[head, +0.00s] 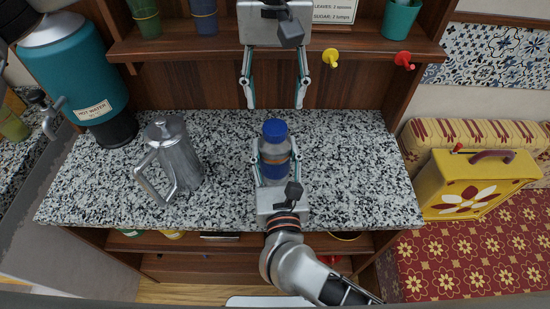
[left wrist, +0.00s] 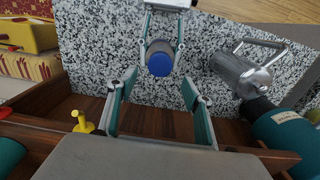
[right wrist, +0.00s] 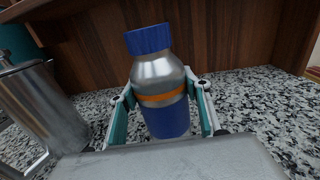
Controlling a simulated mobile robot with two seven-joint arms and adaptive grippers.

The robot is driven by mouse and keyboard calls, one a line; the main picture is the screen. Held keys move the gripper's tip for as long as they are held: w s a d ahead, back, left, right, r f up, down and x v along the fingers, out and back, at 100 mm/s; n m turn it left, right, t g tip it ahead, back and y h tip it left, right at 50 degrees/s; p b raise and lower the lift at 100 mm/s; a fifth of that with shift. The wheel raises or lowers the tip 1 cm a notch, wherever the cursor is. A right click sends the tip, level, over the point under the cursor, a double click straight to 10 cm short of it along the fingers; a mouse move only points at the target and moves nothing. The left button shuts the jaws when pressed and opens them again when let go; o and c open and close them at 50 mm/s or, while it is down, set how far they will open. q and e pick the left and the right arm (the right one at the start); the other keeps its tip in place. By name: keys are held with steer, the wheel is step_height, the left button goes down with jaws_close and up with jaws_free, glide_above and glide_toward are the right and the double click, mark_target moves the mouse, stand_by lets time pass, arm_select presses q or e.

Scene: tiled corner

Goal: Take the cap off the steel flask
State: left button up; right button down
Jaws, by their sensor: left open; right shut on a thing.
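The steel flask (head: 275,152) is upright on or just above the speckled counter; I cannot tell if its base touches. Its blue cap (head: 275,128) is on top; it also shows in the left wrist view (left wrist: 160,62) and the right wrist view (right wrist: 148,40). The flask has an orange band and a blue lower part. My right gripper (head: 275,158) is shut around the flask's body, below the cap, from the front. My left gripper (head: 275,102) is open and empty beyond the flask, its fingers pointing towards the cap and apart from it.
A steel pitcher (head: 180,155) stands left of the flask, with a teal hot water urn (head: 72,78) behind it. A wooden shelf (head: 185,48) with cups runs along the back. Yellow and red pegs (head: 330,57) stick out there. The counter right of the flask is clear.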

mark_target(275, 127)
arm_select(q)
steer(key=m, duration=0.3)
steer(key=shift+m, duration=0.6)
steer(key=shift+f, duration=0.3)
step_height(275, 127, down, 7)
steer(key=shift+f, duration=0.2)
